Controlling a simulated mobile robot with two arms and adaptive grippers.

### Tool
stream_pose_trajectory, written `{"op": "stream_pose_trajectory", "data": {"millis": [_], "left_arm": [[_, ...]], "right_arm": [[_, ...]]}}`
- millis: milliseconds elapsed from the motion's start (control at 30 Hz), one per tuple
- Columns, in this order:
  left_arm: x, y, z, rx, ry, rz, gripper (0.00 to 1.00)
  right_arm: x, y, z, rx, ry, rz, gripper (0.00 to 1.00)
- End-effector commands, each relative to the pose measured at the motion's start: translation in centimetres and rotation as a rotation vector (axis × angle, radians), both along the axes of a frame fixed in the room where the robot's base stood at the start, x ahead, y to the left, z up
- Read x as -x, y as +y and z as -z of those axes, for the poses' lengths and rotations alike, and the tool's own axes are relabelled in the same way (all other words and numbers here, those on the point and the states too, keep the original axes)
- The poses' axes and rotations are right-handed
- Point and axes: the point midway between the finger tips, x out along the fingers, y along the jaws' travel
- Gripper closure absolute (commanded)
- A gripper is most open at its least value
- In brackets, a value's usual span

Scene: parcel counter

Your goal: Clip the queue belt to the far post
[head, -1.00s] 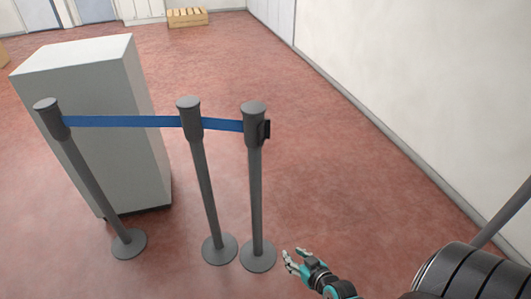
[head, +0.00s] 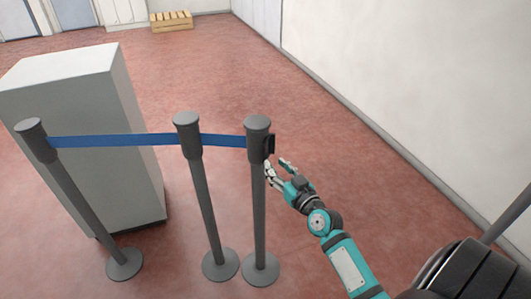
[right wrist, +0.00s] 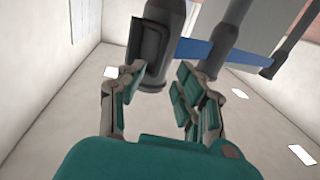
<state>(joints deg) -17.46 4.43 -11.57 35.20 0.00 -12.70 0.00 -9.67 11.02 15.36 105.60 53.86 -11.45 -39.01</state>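A blue queue belt (head: 112,141) runs from the left grey post (head: 68,195) past the middle post (head: 205,205) to the head of the right post (head: 259,205). A dark clip-like piece (head: 269,144) sits on the right side of the right post's head. My right gripper (head: 277,170) is just right of and below that piece, fingers apart. In the right wrist view the black piece (right wrist: 153,52) lies just beyond the spread fingertips, on the post's head; I cannot tell whether they touch it. The belt (right wrist: 192,50) shows behind. My left gripper is not in view.
A large pale box-shaped cabinet (head: 85,120) stands behind the left post. A wooden crate (head: 171,21) sits on the floor at the back. A white wall (head: 430,80) bounds the right side. The red floor (head: 290,100) between posts and wall is clear.

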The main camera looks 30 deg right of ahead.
Motion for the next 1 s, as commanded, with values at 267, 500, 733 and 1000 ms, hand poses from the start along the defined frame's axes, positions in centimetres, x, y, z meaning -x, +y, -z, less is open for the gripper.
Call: {"op": "stream_pose_trajectory", "data": {"millis": [267,500,733,1000], "left_arm": [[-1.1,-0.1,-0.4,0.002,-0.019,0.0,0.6],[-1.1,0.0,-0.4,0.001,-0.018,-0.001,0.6],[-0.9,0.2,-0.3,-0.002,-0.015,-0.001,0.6],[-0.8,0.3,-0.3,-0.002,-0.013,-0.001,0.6]], "right_arm": [[-5.2,-0.4,0.0,-0.002,-0.001,0.0,0.66],[-6.8,-0.5,0.0,-0.001,0.0,0.0,0.66],[-6.8,-0.5,0.0,0.0,0.001,0.0,0.66],[-6.8,-0.5,0.0,0.0,0.001,0.0,0.98]]}}
